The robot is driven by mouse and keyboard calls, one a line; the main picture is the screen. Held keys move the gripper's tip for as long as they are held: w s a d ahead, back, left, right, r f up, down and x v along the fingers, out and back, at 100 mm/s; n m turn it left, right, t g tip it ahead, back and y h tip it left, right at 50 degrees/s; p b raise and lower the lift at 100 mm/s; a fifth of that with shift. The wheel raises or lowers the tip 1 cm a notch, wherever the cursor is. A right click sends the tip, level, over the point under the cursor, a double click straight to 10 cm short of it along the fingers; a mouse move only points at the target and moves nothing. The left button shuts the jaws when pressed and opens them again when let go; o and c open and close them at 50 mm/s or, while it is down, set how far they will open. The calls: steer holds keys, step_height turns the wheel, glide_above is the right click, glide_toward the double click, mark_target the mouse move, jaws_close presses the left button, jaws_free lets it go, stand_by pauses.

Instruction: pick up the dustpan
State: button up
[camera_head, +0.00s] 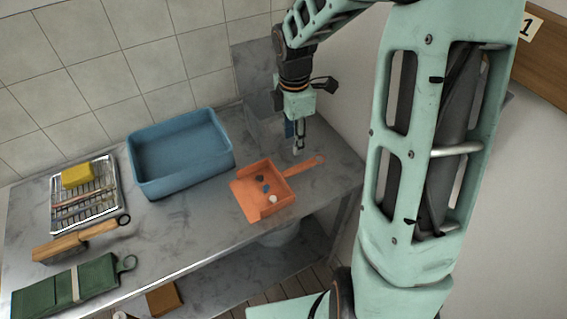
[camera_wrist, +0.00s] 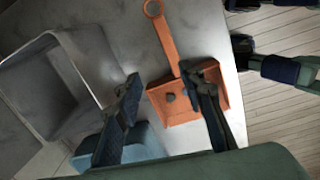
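The orange dustpan (camera_head: 250,205) lies on the grey marbled counter near its right end, with its handle pointing right and a few small blue, dark and white bits in its pan. In the wrist view the dustpan (camera_wrist: 165,112) lies beyond my fingers, its ringed handle running up the picture; my right finger covers part of the pan. My gripper (camera_head: 299,148) hangs above the counter by the handle. In the wrist view my gripper (camera_wrist: 161,76) has its two fingers spread wide, with nothing held between them.
A blue basin (camera_head: 180,160) stands left of the dustpan. A wire rack (camera_head: 85,198) with a yellow sponge (camera_head: 76,175), a wooden brush (camera_head: 75,240) and a green roll (camera_head: 70,287) lie farther left. A grey box (camera_wrist: 45,90) stands beside my gripper. The counter's front edge is near the pan.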

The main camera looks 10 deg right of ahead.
mark_target(294, 169)
steer(key=shift+s+d+f+n+g, duration=0.15)
steer(key=shift+s+f+n+g, duration=0.15)
steer(key=shift+s+f+n, duration=0.55)
step_height(294, 169, down, 10)
steer(key=shift+f, duration=0.1)
jaws_close()
